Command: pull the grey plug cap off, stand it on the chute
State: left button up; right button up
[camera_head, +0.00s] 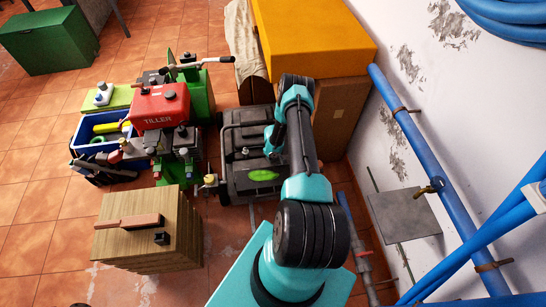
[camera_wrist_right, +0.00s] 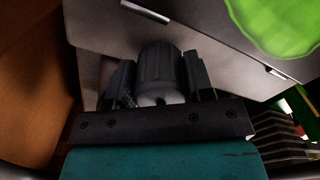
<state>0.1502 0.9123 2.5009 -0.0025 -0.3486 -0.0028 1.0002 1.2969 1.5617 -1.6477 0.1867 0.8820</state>
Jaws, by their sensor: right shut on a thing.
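My right arm reaches up the middle of the head view to a dark grey machine (camera_head: 243,138) with a green oval on its lid. My right gripper (camera_head: 272,150) is over the right side of this machine. In the right wrist view, the gripper (camera_wrist_right: 158,85) is shut on a ribbed dark grey cap (camera_wrist_right: 160,68), one finger on each side. A pale round part shows at the cap's near end. The machine's grey surface (camera_wrist_right: 215,60) lies behind the cap. I cannot tell whether the cap touches it. No part is clearly recognisable as the chute. My left gripper is out of view.
A red and green tiller (camera_head: 160,105) stands left of the machine, with a blue crate (camera_head: 85,135) beside it. A wooden block (camera_head: 185,235) stands in front. An orange-topped box (camera_head: 315,40) stands behind. Blue pipes (camera_head: 440,190) run along the right wall.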

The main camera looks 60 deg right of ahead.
jog(key=shift+f, duration=0.3)
jog(key=o, duration=1.1)
notch_tip(320, 180, up, 17)
jog(key=shift+r, duration=0.2)
dwell(0.7)
